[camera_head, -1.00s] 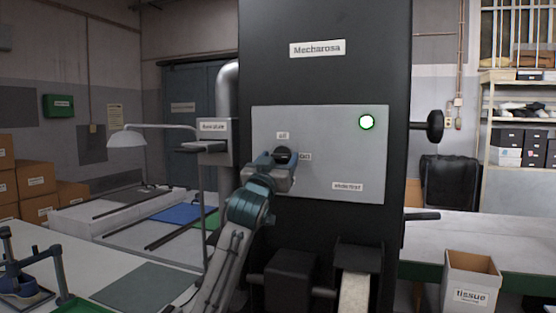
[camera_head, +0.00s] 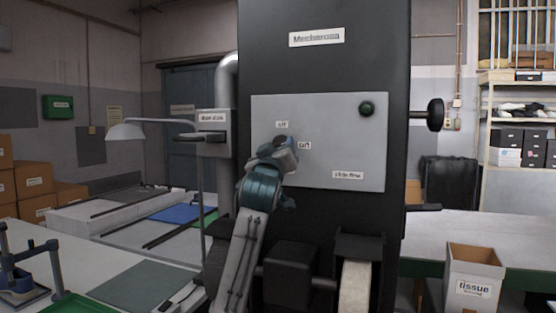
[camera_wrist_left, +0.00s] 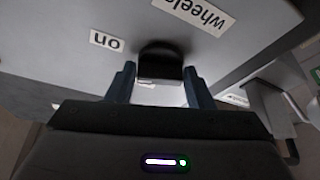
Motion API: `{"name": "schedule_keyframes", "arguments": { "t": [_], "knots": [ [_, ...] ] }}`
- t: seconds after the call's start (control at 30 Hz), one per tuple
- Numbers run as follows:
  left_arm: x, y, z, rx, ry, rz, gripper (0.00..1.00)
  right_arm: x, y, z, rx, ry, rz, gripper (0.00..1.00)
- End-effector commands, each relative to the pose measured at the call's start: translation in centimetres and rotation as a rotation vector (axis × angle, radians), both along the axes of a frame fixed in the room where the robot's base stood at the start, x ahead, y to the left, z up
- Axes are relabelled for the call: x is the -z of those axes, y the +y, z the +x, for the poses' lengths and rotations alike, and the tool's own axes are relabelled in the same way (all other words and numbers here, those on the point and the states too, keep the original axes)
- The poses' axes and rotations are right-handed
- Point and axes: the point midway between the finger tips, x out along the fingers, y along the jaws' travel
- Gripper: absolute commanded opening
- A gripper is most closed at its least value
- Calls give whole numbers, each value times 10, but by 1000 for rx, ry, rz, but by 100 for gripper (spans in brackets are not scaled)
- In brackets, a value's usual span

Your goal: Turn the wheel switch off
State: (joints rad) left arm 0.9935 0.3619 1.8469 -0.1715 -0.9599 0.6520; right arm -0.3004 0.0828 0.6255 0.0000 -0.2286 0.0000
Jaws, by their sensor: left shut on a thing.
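The wheel switch is a black knob (camera_wrist_left: 160,62) on the grey control panel (camera_head: 335,150) of the tall black machine. My left gripper (camera_wrist_left: 160,85) is shut on the knob, one blue-grey finger on either side of it. In the head view my left gripper (camera_head: 282,148) is at the left part of the panel and hides most or all of the knob. The round lamp (camera_head: 367,108) at the panel's upper right is dark green and unlit. A "wheels" label (camera_wrist_left: 196,14) and an "on" label (camera_wrist_left: 107,41) show near the knob. My right gripper is not in view.
A small labelled box (camera_head: 214,122) on a post stands left of the panel. A black handle (camera_head: 435,114) sticks out at the machine's right. Below the panel is a pale wheel (camera_head: 355,286). A tissue box (camera_head: 474,276) stands at the lower right.

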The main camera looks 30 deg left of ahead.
Motion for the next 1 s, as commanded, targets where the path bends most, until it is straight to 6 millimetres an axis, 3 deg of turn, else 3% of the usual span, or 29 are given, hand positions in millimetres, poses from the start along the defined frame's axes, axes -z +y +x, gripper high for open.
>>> {"name": "schedule_keyframes", "arguments": {
  "t": [0.1, 0.6, 0.8, 1.0],
  "knots": [
    [4, -2, 0, 2, -28, -109, 24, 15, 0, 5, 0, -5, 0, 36],
    [0, -3, 1, 1, -137, -571, 24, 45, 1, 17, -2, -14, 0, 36],
    [-2, -4, 1, 0, -182, -754, 24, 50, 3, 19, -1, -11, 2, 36],
    [-3, -4, 1, -1, -220, -920, 24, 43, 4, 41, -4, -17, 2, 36]
  ]
}}
